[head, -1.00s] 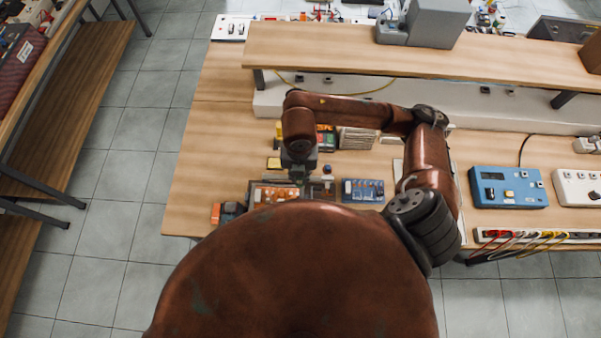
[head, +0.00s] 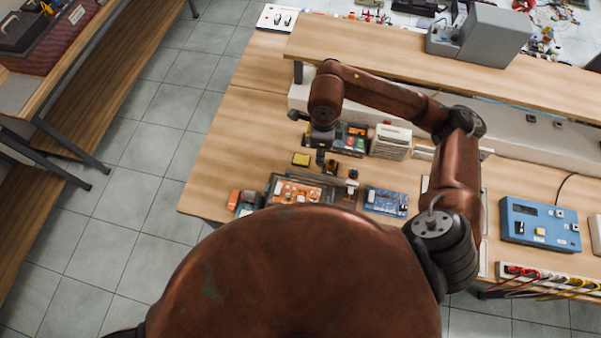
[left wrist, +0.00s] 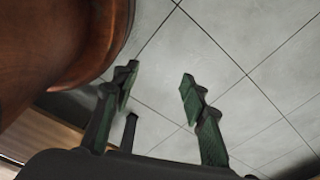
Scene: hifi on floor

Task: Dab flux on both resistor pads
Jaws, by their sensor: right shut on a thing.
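An orange circuit board (head: 297,191) lies in a dark holder (head: 272,184) near the table's front edge, partly hidden by my body. A blue board (head: 386,201) lies to its right. The resistor pads are too small to make out. My right gripper (head: 321,146) is above the table behind the orange board, shut on a small dark thing (head: 320,157) that points down; its kind is unclear. My left gripper (left wrist: 158,80) is open and empty over the floor in the left wrist view.
Small dark jars (head: 352,174) stand just behind the boards, and a yellow block (head: 301,159) lies to the left. A pale box (head: 391,141) stands behind. A raised shelf (head: 420,60) spans the back. The table's left part is clear.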

